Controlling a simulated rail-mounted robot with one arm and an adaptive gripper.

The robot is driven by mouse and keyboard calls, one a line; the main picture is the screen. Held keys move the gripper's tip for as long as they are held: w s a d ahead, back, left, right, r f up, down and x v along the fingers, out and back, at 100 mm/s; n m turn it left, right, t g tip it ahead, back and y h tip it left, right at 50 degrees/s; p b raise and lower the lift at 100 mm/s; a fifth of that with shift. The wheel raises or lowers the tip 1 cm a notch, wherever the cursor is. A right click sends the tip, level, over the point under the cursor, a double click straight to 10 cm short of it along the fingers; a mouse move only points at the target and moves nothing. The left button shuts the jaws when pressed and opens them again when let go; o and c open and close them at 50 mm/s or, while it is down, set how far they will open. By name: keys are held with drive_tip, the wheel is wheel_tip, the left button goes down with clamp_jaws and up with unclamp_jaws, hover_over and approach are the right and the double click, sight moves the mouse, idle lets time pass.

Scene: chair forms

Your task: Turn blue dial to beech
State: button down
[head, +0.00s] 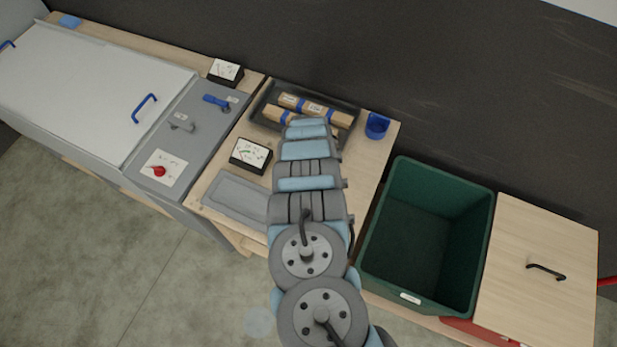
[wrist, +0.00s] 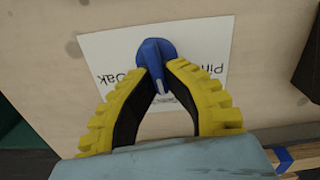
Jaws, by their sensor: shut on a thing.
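The blue dial (wrist: 153,52) sits on a white card (wrist: 215,42) fixed to a pale wooden surface in the wrist view. Its narrow grip points down in the picture, with a pale line at its end. The card's text is upside down: "Oak" is at the left and a word starting "Pin" is at the right. No beech label can be read. My gripper (wrist: 160,70) has its yellow ribbed fingers on either side of the dial's grip, shut on it. In the head view my arm hides the dial and the gripper.
A dark tray (head: 259,103) with wrapped bundles, a meter (head: 250,154), a blue cup (head: 377,125) and a shallow grey tray (head: 236,196) surround my arm. A green bin (head: 372,259) stands right. A red knob (head: 159,171) and blue lever (head: 216,101) are left.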

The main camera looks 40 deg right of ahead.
drive_tip(key=shift+s+f+m, duration=0.1)
drive_tip(key=shift+m, duration=0.5)
drive_tip(key=shift+b, duration=0.3)
drive_tip(key=c, duration=1.1)
unclamp_jaws()
wheel_tip(320, 180, up, 2)
drive_tip(key=shift+d, duration=0.15)
wheel_tip(320, 180, up, 8)
drive_tip(key=shift+f, duration=0.25)
drive_tip(key=shift+r, duration=1.3)
